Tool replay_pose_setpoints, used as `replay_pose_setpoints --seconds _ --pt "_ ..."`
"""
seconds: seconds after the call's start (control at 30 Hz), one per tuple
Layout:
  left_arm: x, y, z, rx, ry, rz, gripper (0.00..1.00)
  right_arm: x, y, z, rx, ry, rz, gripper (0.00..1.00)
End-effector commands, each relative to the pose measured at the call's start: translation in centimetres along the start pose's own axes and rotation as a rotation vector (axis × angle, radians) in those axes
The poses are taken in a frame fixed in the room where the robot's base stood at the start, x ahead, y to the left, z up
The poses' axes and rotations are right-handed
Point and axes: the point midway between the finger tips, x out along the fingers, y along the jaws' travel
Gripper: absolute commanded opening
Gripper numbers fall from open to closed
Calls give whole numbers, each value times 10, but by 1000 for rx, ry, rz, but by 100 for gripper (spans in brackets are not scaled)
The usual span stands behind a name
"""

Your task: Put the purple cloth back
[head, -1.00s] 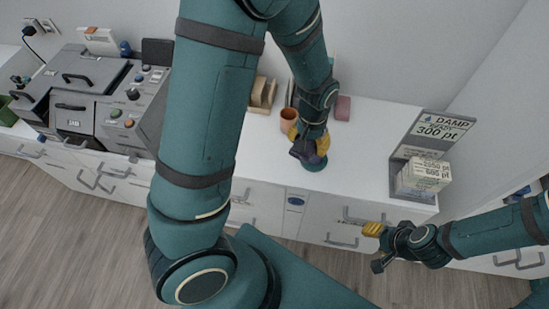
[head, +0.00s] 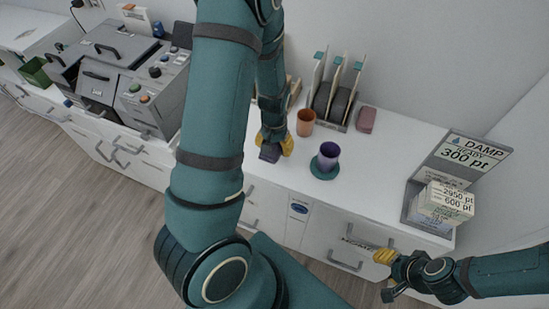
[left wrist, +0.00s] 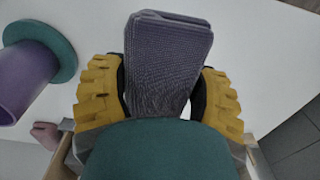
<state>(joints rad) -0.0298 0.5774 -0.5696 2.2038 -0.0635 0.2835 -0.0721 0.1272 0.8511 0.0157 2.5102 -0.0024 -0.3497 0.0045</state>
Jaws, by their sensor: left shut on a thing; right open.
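The purple cloth (head: 270,153) is a small folded dark purple block. In the left wrist view the cloth (left wrist: 168,60) fills the space between the yellow fingers of my left gripper (left wrist: 160,95). In the head view my left gripper (head: 277,148) is shut on it near the front edge of the white counter, left of the purple cup. Its height above the counter is unclear. My right gripper (head: 384,272) is open and empty at the lower right, in front of the drawers.
A purple cup (head: 329,153) stands on a teal coaster (head: 324,170). Behind are an orange cup (head: 306,122), a rack with dark discs (head: 335,100) and a pink block (head: 366,119). A sign stand with boxes (head: 440,203) is at right, a grey machine (head: 148,95) at left.

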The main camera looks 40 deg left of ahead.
Motion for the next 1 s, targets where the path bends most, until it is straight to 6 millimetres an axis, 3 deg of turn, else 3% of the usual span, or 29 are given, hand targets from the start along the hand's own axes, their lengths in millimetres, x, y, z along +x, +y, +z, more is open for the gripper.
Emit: replay_pose_setpoints --seconds 0.47,0.87,0.9,0.97,1.0 --pt "51 0 0 -1 -1 0 32 16 6 -2 -1 8 1 47" --pt "56 0 0 0 1 0 32 19 7 -2 -1 10 1 47" --pt "56 0 0 0 1 0 74 18 7 -3 -1 10 1 47" --pt "55 0 0 0 1 0 95 18 7 -3 -1 10 1 47" --pt "55 0 0 0 1 0 100 18 7 -3 -1 10 1 47"
